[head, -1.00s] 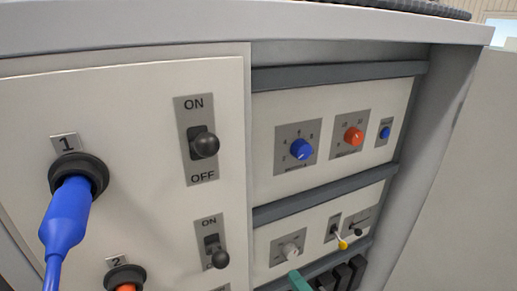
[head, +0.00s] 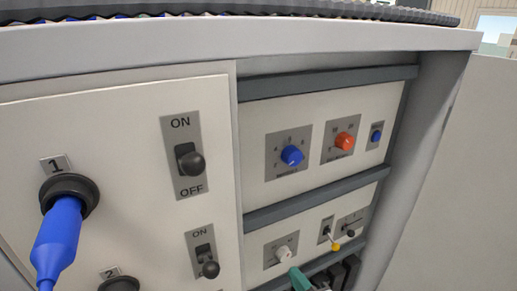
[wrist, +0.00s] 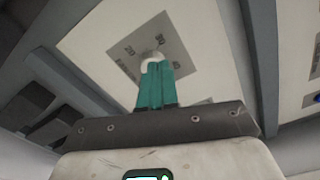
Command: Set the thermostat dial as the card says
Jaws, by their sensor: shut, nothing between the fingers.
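A white dial (head: 283,254) sits on a grey plate in the lower right panel. In the wrist view the white dial (wrist: 152,57) is partly hidden behind my fingertips, and numbers such as 20 and 30 show around it. Its printed name is too small to read. My gripper (head: 296,272) has teal fingers and is at the lower right of the dial in the head view. In the wrist view the gripper's fingers (wrist: 157,68) are together and empty, right in front of the dial. I cannot tell whether they touch it. No card is visible.
Above are a blue dial (head: 292,155), an orange dial (head: 344,141) and a blue button (head: 376,137). A yellow-tipped lever (head: 334,246) is right of the white dial. Black ON/OFF switches (head: 191,163) and a blue plug (head: 58,240) are at left.

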